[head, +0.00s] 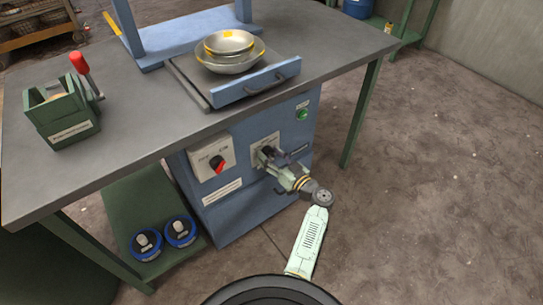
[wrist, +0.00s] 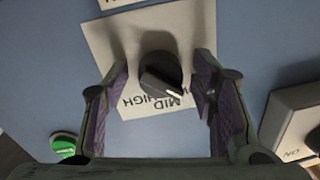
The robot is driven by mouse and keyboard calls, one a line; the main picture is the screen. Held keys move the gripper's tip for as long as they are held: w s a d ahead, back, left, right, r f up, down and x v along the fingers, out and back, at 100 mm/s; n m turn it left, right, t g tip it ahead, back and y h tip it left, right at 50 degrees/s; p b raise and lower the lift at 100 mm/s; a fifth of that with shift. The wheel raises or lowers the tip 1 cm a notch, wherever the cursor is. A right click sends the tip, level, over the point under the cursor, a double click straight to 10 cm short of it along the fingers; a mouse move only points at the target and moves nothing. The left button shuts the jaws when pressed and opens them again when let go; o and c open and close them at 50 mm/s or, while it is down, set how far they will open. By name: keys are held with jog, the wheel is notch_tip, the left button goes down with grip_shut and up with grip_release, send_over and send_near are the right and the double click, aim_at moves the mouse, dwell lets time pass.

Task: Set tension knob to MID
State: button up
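The tension knob (wrist: 160,76) is round and black with a white pointer line, on a pale plate (wrist: 108,34) on the blue cabinet. In the wrist view the plate's text is upside down; MID and HIGH can be read below the knob, and more lettering is partly hidden by the right finger. The pointer slants to the lower right, to the side of MID away from HIGH. My gripper (wrist: 160,80) is open, with one finger on each side of the knob and a visible gap on both sides. In the head view my gripper (head: 272,156) largely covers the plate (head: 263,142).
A switch panel with a red knob (head: 217,164) is left of my gripper, and a green button (head: 303,115) is at upper right. The table (head: 130,125) overhangs the cabinet (head: 235,210). Bowls (head: 230,52) sit above. The floor to the right is clear.

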jog(key=c, duration=1)
jog(key=shift+o, duration=0.2)
jog(key=shift+b, duration=0.3)
jog(key=m+b, duration=0.2)
jog(key=m, duration=0.1)
jog(key=shift+f, duration=0.2)
jog(key=m+b, duration=0.1)
jog(key=m, duration=0.2)
jog(key=m+b, duration=0.1)
jog(key=m, duration=0.1)
jog(key=shift+s+a+r+m+t, duration=0.1)
jog(key=shift+r+m+t, duration=0.1)
jog(key=shift+m+t, duration=0.15)
jog(key=shift+m+b, duration=0.25)
jog(key=shift+b, duration=0.05)
jog(key=o, duration=1.1)
